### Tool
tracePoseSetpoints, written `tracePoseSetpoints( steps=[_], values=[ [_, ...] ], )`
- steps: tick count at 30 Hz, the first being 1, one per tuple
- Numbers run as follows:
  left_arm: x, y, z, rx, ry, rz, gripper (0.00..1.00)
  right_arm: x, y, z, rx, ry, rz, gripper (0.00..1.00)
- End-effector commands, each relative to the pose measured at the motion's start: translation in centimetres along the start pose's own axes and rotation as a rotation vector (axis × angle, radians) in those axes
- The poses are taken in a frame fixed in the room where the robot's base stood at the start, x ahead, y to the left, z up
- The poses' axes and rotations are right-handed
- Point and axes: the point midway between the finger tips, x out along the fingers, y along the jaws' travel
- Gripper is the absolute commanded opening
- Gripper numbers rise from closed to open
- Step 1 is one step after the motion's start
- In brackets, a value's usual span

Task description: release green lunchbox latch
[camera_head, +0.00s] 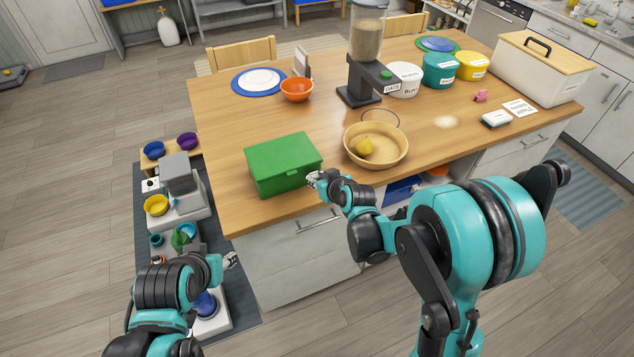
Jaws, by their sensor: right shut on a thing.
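The green lunchbox (283,163) sits near the front left edge of the wooden table, with its lid down. My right gripper (314,178) is at the lunchbox's right end, low on its front right corner, and is shut on a part there. The latch itself is too small to make out and is likely covered by the fingers. My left gripper (231,261) hangs in front of the table's left side, away from the lunchbox; its fingers are too small to tell open from shut.
Behind are a dispenser (361,76), an orange bowl (297,90) and a blue plate (258,92). Several lidded tubs and a white bin (527,75) stand at the back right. Tabletop left of the lunchbox is clear.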

Motion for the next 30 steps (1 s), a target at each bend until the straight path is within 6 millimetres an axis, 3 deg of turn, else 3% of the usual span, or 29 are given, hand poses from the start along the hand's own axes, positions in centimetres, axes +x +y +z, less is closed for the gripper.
tracePoseSetpoints(
  steps=[18, 19, 21, 30],
  values=[
    [0.84, 0.00, 0.58, 0.000, 0.000, 0.000, 0.40, -0.02, -0.02, 0.32, -0.001, 0.047, -0.001, 0.00],
    [0.84, 0.00, 0.59, 0.000, 0.000, 0.000, 0.40, -0.02, -0.02, 0.32, -0.001, 0.047, -0.001, 0.33],
    [0.84, 0.00, 0.59, 0.000, 0.000, 0.000, 0.40, -0.01, -0.02, 0.32, -0.001, 0.047, -0.001, 0.47],
    [0.85, 0.00, 0.60, 0.000, 0.000, 0.000, 0.40, -0.09, -0.01, 0.33, 0.000, 0.046, -0.001, 0.47]
  ],
)
